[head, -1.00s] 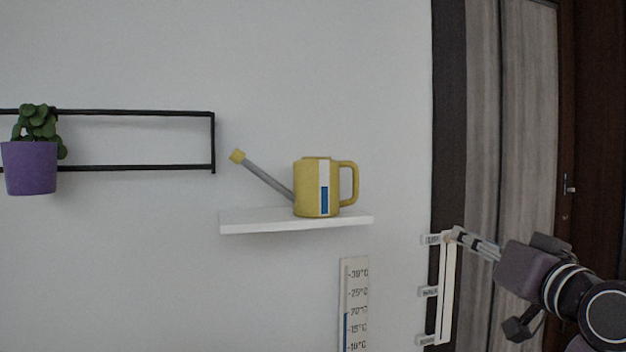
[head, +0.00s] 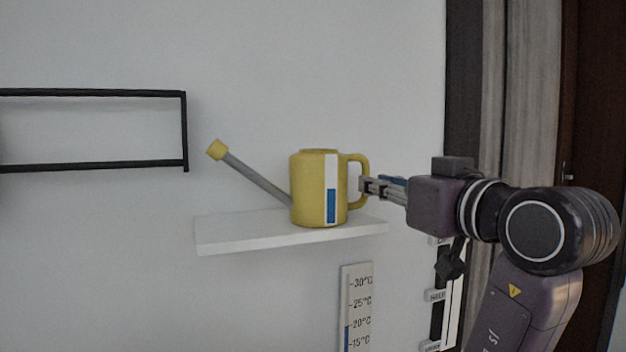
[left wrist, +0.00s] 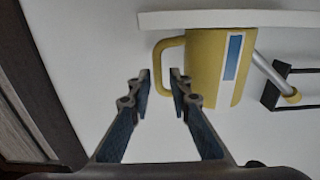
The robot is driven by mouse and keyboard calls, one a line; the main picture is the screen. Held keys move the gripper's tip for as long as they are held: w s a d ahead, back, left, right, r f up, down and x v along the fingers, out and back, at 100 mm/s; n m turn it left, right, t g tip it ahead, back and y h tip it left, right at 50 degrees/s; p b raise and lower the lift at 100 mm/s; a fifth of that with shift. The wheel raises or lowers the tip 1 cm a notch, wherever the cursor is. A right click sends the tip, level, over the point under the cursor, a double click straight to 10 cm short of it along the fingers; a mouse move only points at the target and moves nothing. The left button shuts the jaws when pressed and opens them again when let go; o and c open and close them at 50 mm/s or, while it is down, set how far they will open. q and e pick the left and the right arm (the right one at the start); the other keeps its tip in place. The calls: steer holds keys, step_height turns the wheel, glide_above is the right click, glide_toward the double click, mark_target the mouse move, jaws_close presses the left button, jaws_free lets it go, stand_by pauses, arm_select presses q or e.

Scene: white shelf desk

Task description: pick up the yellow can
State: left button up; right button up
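The yellow can (head: 308,190) is a watering can with a grey spout, a white and blue label and a loop handle. It stands upright on the white wall shelf (head: 230,232), spout to the left, handle to the right. My left gripper (head: 363,186) is at the handle side, its fingertips at the handle. In the left wrist view the can (left wrist: 206,65) appears inverted. There the fingers (left wrist: 162,80) are open, with a gap between them, and the outer bar of the handle shows between the tips. Contact cannot be told. My right gripper is not in view.
A black wall frame (head: 186,130) is to the left of the shelf. A thermometer board (head: 357,310) hangs below the shelf. A labelled white rack (head: 435,295) is partly behind my arm. The shelf left of the can is bare under the spout.

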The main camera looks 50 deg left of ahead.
arm_select(q)
steer(key=p+x, duration=0.2)
steer(key=shift+w+a+r, duration=0.25)
steer(key=x, duration=0.1)
steer(key=p+x, duration=0.1)
steer(key=x, duration=0.1)
steer(key=shift+f, duration=0.3)
steer(key=shift+s+d, duration=0.1)
steer(key=shift+d, duration=0.15)
steer(key=c, duration=0.4)
jaws_close()
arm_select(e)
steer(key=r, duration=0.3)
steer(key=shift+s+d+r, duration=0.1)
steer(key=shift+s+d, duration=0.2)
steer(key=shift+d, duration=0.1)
